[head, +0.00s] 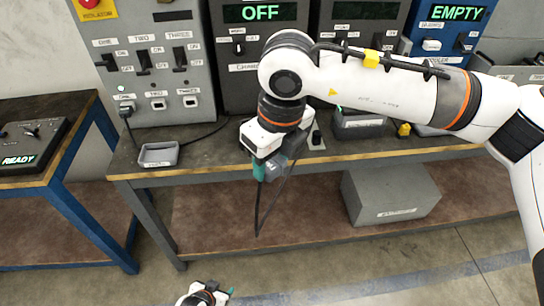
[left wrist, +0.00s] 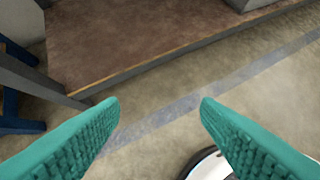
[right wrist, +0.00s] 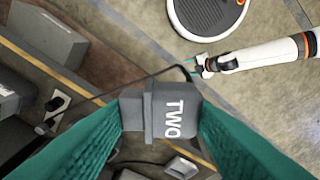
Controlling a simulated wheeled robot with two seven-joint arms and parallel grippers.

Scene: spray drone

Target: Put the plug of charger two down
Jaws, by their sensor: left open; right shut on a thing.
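The plug of charger two (right wrist: 172,115) is a grey block marked "TWO" in the right wrist view. My right gripper (head: 265,170) is shut on it, with a teal finger on each side. In the head view the gripper hangs near the front edge of the grey bench (head: 220,165), and the plug is mostly hidden there. A dark cable (head: 258,215) loops down below the bench top. My left gripper (head: 208,295) is low at the bottom of the head view, over the floor. In the left wrist view its fingers (left wrist: 160,108) are apart with nothing between them.
A socket plate (head: 317,139) lies between. Switch cabinets (head: 155,60) line the back. A grey box (head: 388,196) sits on the lower shelf.

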